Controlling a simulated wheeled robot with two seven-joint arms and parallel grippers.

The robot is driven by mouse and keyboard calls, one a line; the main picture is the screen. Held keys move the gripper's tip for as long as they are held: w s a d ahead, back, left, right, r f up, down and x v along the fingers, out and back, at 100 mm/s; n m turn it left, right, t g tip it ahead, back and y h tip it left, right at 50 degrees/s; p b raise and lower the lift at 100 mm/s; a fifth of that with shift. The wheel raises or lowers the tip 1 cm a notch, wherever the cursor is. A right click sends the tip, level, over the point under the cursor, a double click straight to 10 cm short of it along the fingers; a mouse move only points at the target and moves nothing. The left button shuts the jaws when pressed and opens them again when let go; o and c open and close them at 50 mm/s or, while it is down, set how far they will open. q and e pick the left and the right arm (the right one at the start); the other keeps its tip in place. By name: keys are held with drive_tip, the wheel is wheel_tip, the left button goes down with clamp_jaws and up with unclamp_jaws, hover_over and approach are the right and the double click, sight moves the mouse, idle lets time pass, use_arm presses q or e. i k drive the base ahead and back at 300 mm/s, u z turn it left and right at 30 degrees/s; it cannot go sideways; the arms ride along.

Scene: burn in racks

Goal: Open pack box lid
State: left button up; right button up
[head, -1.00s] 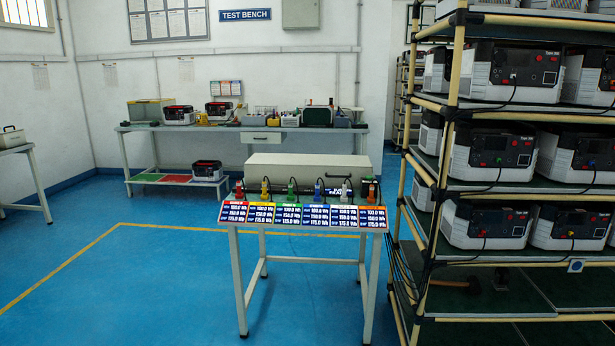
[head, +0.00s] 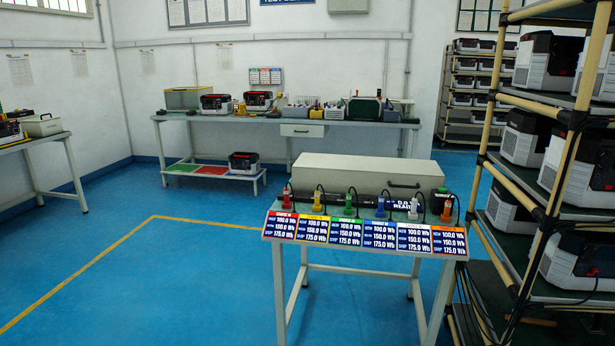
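No box in view is marked as the pack box. A closed pale box with a dark handle (head: 41,125) stands on the left table. A long closed beige case (head: 340,175) with a dark handle on its front lies on the stand in the middle. A yellowish box (head: 188,98) stands at the left end of the back bench; I cannot tell whether it is open. Neither of my grippers is in view.
The stand's front carries coloured label cards (head: 365,234) and coloured plugs. A pipe rack (head: 545,190) with several power units fills the right. The back bench (head: 250,119) holds tools and units. The blue floor (head: 170,280) at the left is clear.

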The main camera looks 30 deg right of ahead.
sight(402, 178)
drive_tip(key=u, duration=0.45)
drive_tip(key=i, duration=1.55)
drive_tip(key=z, duration=0.6)
drive_tip(key=i, duration=1.15)
drive_tip(key=z, duration=1.05)
